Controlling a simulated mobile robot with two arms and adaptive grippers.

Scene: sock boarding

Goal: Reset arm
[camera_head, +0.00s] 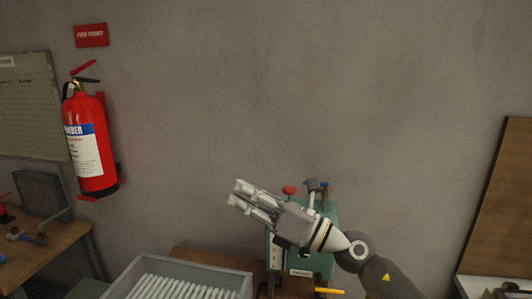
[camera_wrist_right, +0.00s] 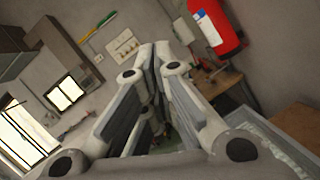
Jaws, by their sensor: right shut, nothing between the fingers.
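My right gripper (camera_head: 240,197) is raised in front of the grey wall, coming in from the lower right in the head view. Its fingers point up and to the left, and it is shut with nothing in it. In the right wrist view its fingers (camera_wrist_right: 152,62) come together at the tips. Behind my right arm stands a green machine (camera_head: 322,262) with a red knob on top, partly hidden by the wrist. My left gripper is in neither view.
A grey crate (camera_head: 215,271) holding rows of white pieces sits below the gripper. A red fire extinguisher (camera_head: 90,150) hangs on the wall at left, above a wooden bench (camera_head: 45,255). A brown board (camera_head: 505,215) stands at right. The space above the crate is clear.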

